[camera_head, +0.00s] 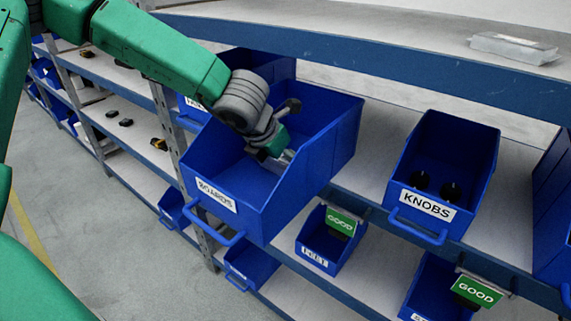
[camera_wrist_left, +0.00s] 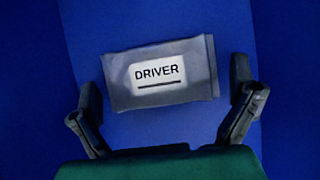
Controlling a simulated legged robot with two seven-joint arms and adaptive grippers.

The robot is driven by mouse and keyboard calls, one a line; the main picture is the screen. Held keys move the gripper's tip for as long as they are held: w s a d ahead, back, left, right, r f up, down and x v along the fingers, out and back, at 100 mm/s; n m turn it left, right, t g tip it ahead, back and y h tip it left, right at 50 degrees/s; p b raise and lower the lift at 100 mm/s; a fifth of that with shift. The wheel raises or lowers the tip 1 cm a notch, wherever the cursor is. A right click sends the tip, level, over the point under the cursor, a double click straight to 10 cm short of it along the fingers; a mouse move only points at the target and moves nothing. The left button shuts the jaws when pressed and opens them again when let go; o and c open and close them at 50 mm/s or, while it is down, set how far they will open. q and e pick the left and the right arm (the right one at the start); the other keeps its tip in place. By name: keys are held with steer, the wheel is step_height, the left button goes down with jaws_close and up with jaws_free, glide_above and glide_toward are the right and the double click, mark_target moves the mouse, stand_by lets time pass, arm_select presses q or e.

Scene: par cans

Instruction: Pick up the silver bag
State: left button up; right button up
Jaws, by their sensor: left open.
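The silver bag (camera_wrist_left: 198,82) lies flat on the blue floor of the bin labelled BOARDS (camera_head: 255,190). It carries a white label reading DRIVER. In the head view the bag is mostly hidden by my left gripper (camera_head: 284,155), which reaches down inside that bin. In the left wrist view my left gripper (camera_wrist_left: 165,108) is open, with one finger on each side of the bag's near part. I see no finger closed on the bag. My right gripper is not in view.
The BOARDS bin's walls surround my left gripper. A bin labelled KNOBS (camera_head: 440,165) stands to the right on the shelf. Bins with green GOOD signs sit below. A blue-edged upper shelf (camera_head: 390,62) runs behind, with a clear package (camera_head: 513,47) on it.

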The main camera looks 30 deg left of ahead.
arm_select(q)
steer(key=shift+a+f, duration=0.1)
steer(key=shift+a, duration=0.25)
steer(key=c, duration=1.1)
steer(key=shift+o, duration=0.2)
steer(key=shift+d, duration=0.25)
